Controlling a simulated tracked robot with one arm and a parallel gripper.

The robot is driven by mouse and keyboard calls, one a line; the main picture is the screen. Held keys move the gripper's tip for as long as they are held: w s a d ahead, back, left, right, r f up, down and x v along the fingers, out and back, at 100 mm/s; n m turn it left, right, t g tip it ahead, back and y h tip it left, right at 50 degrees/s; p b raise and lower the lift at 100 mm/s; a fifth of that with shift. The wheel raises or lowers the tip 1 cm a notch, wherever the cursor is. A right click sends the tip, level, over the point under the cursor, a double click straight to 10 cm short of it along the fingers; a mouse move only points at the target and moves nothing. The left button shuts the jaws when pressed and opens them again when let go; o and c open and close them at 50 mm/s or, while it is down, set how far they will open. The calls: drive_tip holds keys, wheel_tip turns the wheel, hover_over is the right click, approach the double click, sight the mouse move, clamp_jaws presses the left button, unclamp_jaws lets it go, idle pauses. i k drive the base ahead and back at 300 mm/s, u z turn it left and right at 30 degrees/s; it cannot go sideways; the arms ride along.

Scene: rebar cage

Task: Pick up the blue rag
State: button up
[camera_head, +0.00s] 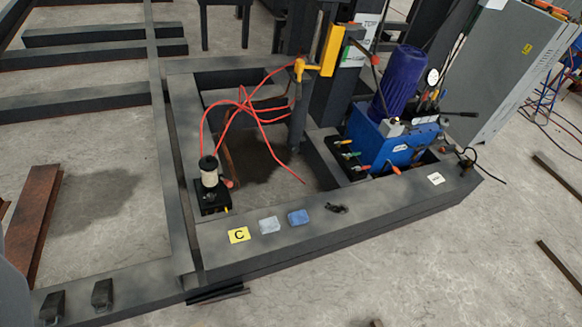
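The blue rag (299,217) is a small folded cloth lying flat on the top of the dark steel frame beam (385,208) in the lower middle of the view. A pale grey rag (269,225) of similar size lies just to its left, close beside it. A small dark object (336,208) lies to its right on the same beam. My gripper does not show in this view, so its opening cannot be seen. The blue rag is fully visible, with nothing over it.
A grey cabinet (510,70) stands at the upper right. Concrete floor lies open in front.

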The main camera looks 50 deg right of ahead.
sight(296, 218)
drive_tip(key=z, duration=0.35)
drive_tip(key=i, duration=1.15)
drive_tip(key=z, duration=1.1)
drive_tip(key=i, duration=0.65)
drive_tip(key=z, duration=0.3)
drive_tip(key=k, duration=0.95)
drive_tip(key=z, duration=0.2)
drive_tip(key=i, duration=0.95)
drive_tip(key=u, duration=0.05)
